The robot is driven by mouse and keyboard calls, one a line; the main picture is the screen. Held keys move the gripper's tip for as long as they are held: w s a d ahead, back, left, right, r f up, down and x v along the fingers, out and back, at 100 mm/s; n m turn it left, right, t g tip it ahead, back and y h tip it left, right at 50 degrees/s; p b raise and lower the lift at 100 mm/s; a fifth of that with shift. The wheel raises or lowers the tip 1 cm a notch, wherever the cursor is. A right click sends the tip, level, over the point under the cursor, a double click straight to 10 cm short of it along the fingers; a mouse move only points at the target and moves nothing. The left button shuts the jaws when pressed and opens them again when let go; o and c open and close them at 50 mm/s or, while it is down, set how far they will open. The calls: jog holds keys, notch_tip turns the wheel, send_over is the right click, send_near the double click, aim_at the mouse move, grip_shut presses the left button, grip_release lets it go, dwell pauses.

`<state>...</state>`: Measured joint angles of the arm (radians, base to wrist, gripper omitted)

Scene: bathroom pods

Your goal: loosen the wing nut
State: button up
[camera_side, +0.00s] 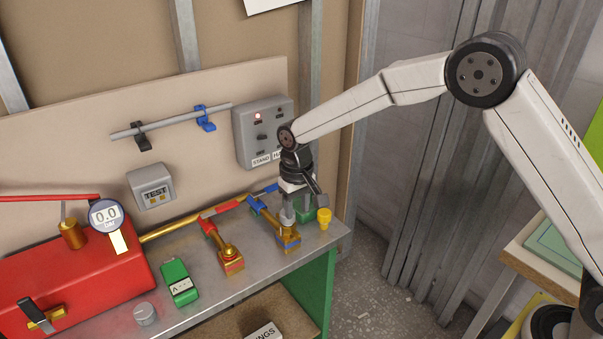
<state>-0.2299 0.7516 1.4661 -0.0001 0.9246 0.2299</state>
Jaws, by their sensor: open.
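My gripper (304,206) points down over the right end of the grey bench, with its jaws open. Its fingers are close to a brass valve with a blue handle (287,238), at the valve's upper right. I cannot tell whether they touch it. I cannot clearly make out a wing nut; the fingers cover part of this spot. A small yellow cup-shaped piece (324,217) stands just right of the gripper. A green piece (305,213) shows partly behind the fingers.
A brass valve with a red handle (230,258) stands to the left. Further left are a green box (178,283), a grey knob (146,314) and a red case (75,288) with a dial gauge (105,216). A grey control box (262,131) is on the wall behind.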

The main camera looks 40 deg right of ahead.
aim_at(297, 234)
jog(key=shift+f, duration=3.7)
grip_shut()
